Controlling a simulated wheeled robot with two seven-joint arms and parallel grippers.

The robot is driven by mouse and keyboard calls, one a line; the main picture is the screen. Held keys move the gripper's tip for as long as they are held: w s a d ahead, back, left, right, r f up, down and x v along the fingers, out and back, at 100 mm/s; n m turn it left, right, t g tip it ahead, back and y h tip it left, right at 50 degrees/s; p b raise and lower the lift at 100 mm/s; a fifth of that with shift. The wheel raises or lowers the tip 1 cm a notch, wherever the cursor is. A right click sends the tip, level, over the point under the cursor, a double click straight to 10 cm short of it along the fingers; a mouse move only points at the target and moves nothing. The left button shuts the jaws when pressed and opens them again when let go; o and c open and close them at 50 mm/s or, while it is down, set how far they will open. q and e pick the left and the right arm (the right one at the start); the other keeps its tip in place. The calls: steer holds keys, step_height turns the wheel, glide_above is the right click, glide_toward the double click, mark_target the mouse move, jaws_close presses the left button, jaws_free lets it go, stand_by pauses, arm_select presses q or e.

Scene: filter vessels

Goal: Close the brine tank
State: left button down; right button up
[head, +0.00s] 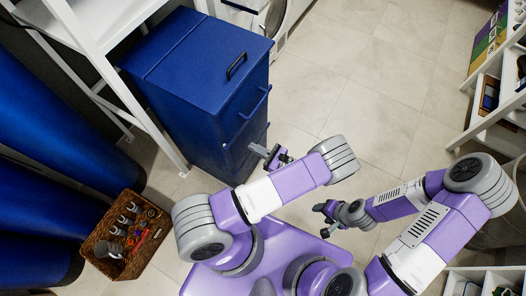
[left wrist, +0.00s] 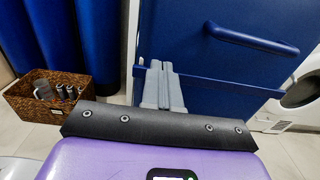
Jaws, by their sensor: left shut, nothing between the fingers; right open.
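The brine tank appears to be the tall blue box (head: 195,65). Its flat top has a black handle (head: 236,66) and looks down. Its front has a blue bar handle (head: 254,104), also seen in the left wrist view (left wrist: 252,39). Below that handle a thin blue ledge (left wrist: 225,83) crosses the front and seems to stand out from it; I cannot tell how far. My left gripper (head: 271,156) is shut and empty at the lower front. Its fingertips (left wrist: 163,66) are at the ledge; contact is unclear. My right gripper (head: 322,209) is open and empty, away from the tank.
A white shelf frame (head: 105,30) stands close left of the tank. A wicker basket (head: 149,252) with bottles and tools sits on the floor near blue cylinders (head: 50,125). A white appliance (left wrist: 302,88) stands beyond the tank. Tiled floor (head: 350,90) to the right is clear.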

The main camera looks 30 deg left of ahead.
mark_target(229, 135)
arm_select(q)
steer(key=a, duration=0.5)
steer(key=a+b, duration=0.1)
steer(key=a, duration=0.2)
steer(key=shift+w+a, duration=0.15)
steer(key=shift+w, duration=0.15)
arm_select(e)
steer(key=shift+f, duration=0.5)
arm_select(q)
steer(key=shift+a, duration=0.1)
